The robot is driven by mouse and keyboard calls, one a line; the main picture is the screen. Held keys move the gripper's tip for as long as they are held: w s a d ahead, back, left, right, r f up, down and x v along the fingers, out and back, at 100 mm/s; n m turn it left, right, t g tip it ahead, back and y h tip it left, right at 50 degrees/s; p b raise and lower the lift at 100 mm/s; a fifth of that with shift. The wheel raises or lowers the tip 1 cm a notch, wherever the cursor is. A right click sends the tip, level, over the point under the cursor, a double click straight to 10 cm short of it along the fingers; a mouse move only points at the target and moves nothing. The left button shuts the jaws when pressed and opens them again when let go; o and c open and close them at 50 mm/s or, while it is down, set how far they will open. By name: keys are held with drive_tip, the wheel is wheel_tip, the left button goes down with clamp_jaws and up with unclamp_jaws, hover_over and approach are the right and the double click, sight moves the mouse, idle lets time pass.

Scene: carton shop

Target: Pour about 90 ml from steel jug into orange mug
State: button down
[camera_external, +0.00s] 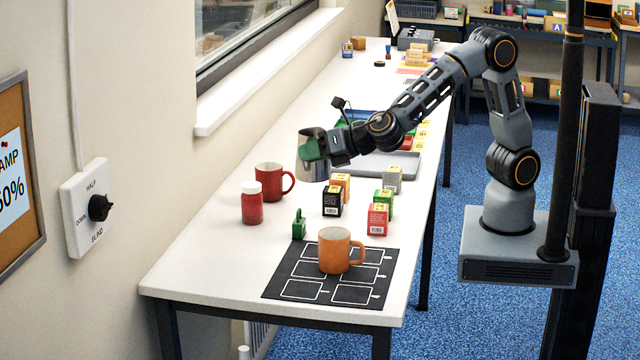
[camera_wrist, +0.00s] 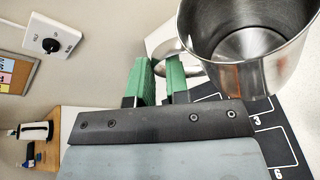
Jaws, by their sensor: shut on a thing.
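My gripper (camera_external: 322,147) has its green fingers shut on the handle of the steel jug (camera_external: 308,165), which it holds in the air above the table. In the wrist view my gripper (camera_wrist: 160,82) pinches the handle, and the jug (camera_wrist: 242,75) stands to the right with its open mouth showing. It looks close to upright in the outside view. I cannot tell how much liquid is inside. The orange mug (camera_external: 333,252) stands upright on the black mat (camera_external: 282,274), below and nearer the camera than the jug. The wrist view does not show the mug.
A red mug (camera_external: 268,176) and a red jar (camera_external: 252,204) stand left of the jug. Several small boxes, including a black one (camera_external: 332,203) and a red one (camera_external: 378,220), stand behind the orange mug. A green weight-like object (camera_external: 299,226) stands near the mat. The front left tabletop is clear.

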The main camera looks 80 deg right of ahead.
drive_tip(key=shift+m+h, duration=0.5)
drive_tip(key=shift+h, duration=0.1)
drive_tip(key=d+p, duration=0.1)
drive_tip(key=d, duration=0.1)
drive_tip(key=d+p, duration=0.1)
drive_tip(key=d, duration=0.1)
drive_tip(key=d+f+p, duration=0.1)
drive_tip(key=d, duration=0.2)
drive_tip(key=shift+s, duration=0.25)
drive_tip(key=s+d+r+m+h+p, duration=0.1)
drive_tip(key=d+p, duration=0.3)
drive_tip(key=d, duration=0.4)
drive_tip(key=d+r+m+h+p, duration=0.1)
drive_tip(key=d+p, duration=0.3)
drive_tip(key=d, duration=0.4)
drive_tip(key=shift+s+d+m+g+h+p, duration=0.3)
drive_tip(key=shift+s+d+m+h+p, duration=0.1)
drive_tip(key=shift+h, duration=0.1)
drive_tip(key=shift+a, duration=0.1)
